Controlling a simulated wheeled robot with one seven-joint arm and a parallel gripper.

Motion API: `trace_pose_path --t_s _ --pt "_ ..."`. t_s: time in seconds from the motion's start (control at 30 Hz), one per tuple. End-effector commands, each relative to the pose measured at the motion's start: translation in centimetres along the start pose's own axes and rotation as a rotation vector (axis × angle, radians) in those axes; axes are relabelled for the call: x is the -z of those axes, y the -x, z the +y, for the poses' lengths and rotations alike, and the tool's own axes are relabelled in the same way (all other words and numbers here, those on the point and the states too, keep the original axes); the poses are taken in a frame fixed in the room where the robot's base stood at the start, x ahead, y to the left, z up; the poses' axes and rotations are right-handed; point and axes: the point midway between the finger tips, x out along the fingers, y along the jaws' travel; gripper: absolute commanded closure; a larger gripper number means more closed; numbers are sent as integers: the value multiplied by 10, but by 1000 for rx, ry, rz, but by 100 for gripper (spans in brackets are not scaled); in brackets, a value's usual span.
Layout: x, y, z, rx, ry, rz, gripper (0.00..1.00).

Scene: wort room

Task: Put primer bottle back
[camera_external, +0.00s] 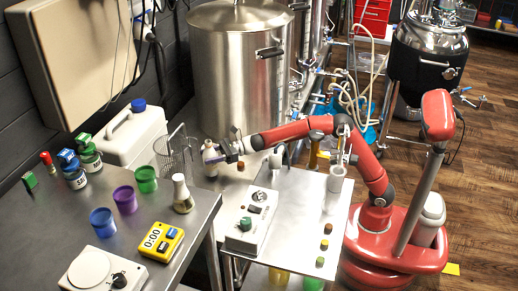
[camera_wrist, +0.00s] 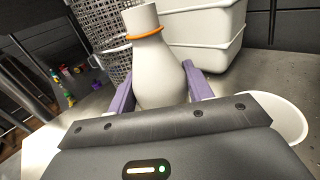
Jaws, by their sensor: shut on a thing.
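A white bottle (camera_wrist: 160,75) with a narrow neck and an orange ring stands out between the purple fingers of my gripper (camera_wrist: 157,85) in the wrist view. My gripper is shut on its body. In the external view my gripper (camera_external: 219,153) reaches left to the white bottle (camera_external: 209,158), close to the right of the wire basket on the left bench. Its base is too small to make out there, so I cannot tell whether it touches a surface. No label is readable, so I cannot confirm that it is the primer bottle.
The wire basket (camera_external: 174,156) and white jug (camera_external: 133,135) are close by. A cream flask (camera_external: 182,194), coloured cups (camera_external: 125,199), yellow timer (camera_external: 160,242) and green-capped bottles (camera_external: 89,157) occupy the left bench. A control box (camera_external: 250,221) sits on the metal cart (camera_external: 285,232).

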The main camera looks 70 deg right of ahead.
Motion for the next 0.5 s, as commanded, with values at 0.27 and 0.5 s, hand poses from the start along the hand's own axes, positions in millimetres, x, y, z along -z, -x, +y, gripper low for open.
trace_pose_path --t_s 0.27,0.5 --pt "-82 16 28 -133 8 -7 77" --pt "-159 45 71 -333 4 -2 77"
